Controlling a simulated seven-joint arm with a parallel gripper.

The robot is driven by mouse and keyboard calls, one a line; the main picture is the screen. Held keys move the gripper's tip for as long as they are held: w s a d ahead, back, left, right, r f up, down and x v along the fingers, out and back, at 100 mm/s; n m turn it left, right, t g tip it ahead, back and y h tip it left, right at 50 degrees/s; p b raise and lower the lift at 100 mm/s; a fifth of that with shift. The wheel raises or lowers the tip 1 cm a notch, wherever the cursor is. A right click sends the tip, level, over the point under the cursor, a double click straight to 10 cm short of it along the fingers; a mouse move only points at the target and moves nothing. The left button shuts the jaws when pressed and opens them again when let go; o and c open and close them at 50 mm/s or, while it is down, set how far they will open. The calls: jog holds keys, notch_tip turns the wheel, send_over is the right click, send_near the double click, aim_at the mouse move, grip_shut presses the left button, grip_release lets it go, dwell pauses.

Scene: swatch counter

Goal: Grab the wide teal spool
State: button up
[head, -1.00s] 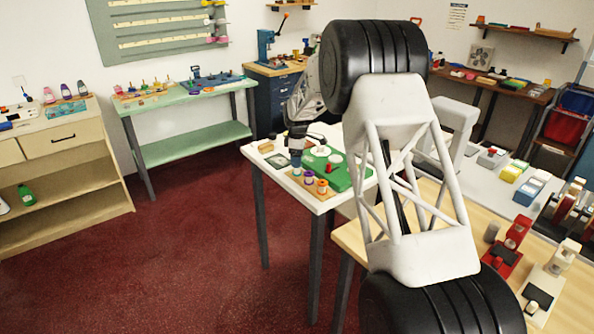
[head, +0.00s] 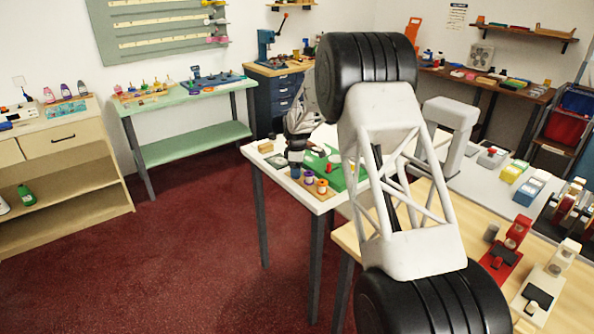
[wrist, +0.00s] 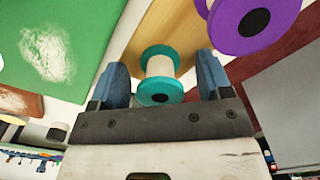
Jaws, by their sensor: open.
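The wide teal spool (wrist: 160,91) has teal flanges and a pale core. In the wrist view it lies between the two blue fingers of my gripper (wrist: 164,82), which are open, with a gap on each side of the spool. In the head view my gripper (head: 295,170) is low over the wooden board (head: 314,194) at the white table's front-left part, and it hides the teal spool there. A purple spool (wrist: 243,22) stands close beside the right finger; it also shows in the head view (head: 309,179).
An orange spool (head: 322,187) stands right of the purple one. A green board (wrist: 45,40) lies on the left in the wrist view. The white table's (head: 268,174) front edge is close to the spools. Red floor lies open in front.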

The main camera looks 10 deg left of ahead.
dwell(0.3)
jog(key=c, duration=1)
jog(key=shift+r, duration=0.15)
jog(key=shift+r, duration=4.9)
